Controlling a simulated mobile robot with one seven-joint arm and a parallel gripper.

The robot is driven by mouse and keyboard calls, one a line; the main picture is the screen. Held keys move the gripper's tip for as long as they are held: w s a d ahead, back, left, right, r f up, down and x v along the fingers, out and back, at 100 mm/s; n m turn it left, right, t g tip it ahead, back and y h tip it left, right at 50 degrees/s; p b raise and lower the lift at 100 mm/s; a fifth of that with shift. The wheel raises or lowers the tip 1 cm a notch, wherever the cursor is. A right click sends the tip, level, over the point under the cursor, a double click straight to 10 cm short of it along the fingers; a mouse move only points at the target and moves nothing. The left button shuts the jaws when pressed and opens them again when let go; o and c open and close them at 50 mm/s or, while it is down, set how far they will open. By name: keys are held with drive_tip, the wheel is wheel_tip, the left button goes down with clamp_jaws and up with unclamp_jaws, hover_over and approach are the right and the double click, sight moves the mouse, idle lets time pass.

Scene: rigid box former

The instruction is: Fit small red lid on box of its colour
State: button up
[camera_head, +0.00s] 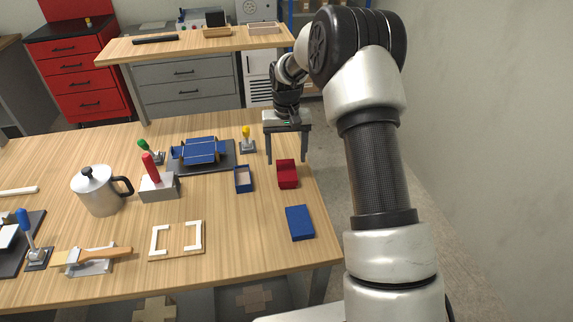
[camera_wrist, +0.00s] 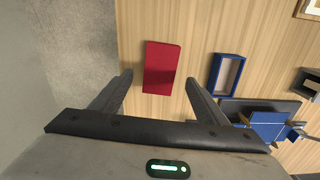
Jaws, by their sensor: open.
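A small red box-shaped thing (camera_head: 287,180) stands near the right edge of the wooden table in the head view. Its flat top looks closed, as if a red lid lies on it, but I cannot make out a seam between lid and box. In the wrist view its plain red top (camera_wrist: 162,66) shows between and beyond the fingertips. My gripper (camera_head: 287,158) points down, open and empty, above the table just behind the red thing. In the wrist view my gripper (camera_wrist: 158,80) has its two fingers spread wide, one on each side of the red shape, with no contact visible.
An open blue box (camera_head: 243,180) stands left of the red thing, and a flat-topped blue block (camera_head: 300,222) lies in front. A dark tray (camera_head: 213,163) with a blue folded piece and a yellow-knobbed lever (camera_head: 246,139) are farther back. Bare floor lies beyond the right edge.

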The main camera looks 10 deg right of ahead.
drive_tip(key=s+r+t+p, duration=0.1)
drive_tip(key=s+r, duration=0.1)
drive_tip(key=r, duration=0.8)
drive_tip(key=s+r, duration=0.2)
drive_tip(key=r, duration=0.8)
drive_tip(key=s+r+t+p, duration=0.1)
drive_tip(key=s+r+t, duration=0.1)
drive_tip(key=s+r, duration=0.6)
drive_tip(key=s+r+t+p, duration=0.1)
drive_tip(key=s+r+p, duration=0.15)
drive_tip(key=s, duration=0.95)
drive_tip(key=s+f+n+t, duration=0.1)
drive_tip(key=s, duration=0.9)
drive_tip(key=shift+f+t, duration=0.2)
drive_tip(key=shift+t, duration=0.1)
